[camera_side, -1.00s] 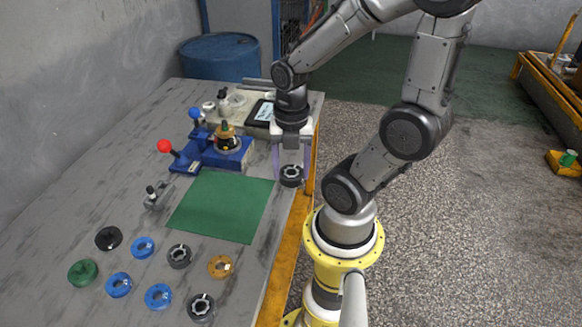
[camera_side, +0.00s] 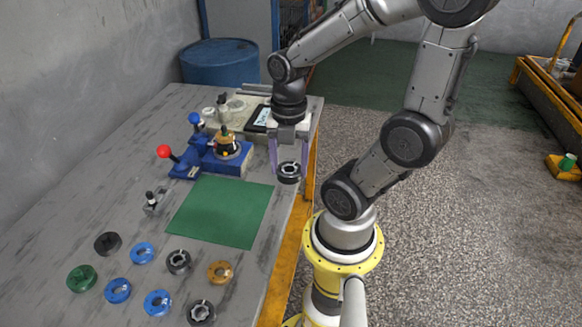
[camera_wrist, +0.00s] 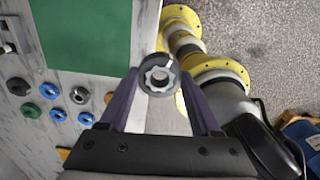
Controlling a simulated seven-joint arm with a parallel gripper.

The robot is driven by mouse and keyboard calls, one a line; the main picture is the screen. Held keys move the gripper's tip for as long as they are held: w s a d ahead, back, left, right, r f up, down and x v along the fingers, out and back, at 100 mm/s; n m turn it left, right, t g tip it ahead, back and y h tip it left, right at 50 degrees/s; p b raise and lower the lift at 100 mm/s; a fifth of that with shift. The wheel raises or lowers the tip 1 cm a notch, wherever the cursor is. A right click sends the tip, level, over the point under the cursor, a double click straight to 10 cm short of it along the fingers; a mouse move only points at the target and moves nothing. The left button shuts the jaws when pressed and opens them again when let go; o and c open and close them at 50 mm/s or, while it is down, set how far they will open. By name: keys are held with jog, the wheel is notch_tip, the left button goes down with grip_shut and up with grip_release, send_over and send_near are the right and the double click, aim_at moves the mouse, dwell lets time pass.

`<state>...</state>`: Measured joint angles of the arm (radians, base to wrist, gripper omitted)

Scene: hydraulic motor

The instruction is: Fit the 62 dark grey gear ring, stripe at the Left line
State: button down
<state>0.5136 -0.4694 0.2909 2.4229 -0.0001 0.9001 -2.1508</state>
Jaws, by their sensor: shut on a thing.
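My gripper (camera_side: 288,170) is shut on a dark grey gear ring (camera_side: 289,175), held up near the right edge of the table. In the wrist view the ring (camera_wrist: 159,77) sits between the two purple fingers, with a toothed hole and a light stripe mark on its upper rim. The blue fixture (camera_side: 226,158) stands to the left of my gripper, with a motor part of dark and orange pieces (camera_side: 227,142) upright on it. I cannot read the number on the ring or make out the Left line.
A green mat (camera_side: 222,211) lies bare in front of the fixture. Several loose blue, green, orange and dark rings lie at the front left, among them a blue ring (camera_side: 158,303). Lever handles with a red ball (camera_side: 163,151) and a blue ball (camera_side: 194,118) stick up beside the fixture.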

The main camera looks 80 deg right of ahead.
jog(key=w+d+r+m, duration=0.5)
jog(key=w+d+r, duration=0.1)
jog(key=w, duration=0.3)
jog(key=m, duration=0.5)
send_over(223, 126)
notch_tip(223, 126, down, 3)
jog(key=shift+f, duration=0.1)
jog(key=shift+d+f, duration=0.1)
jog(key=shift+f, duration=1.9)
jog(key=shift+f, duration=0.85)
jog(key=shift+f, duration=0.6)
jog(key=shift+f, duration=0.4)
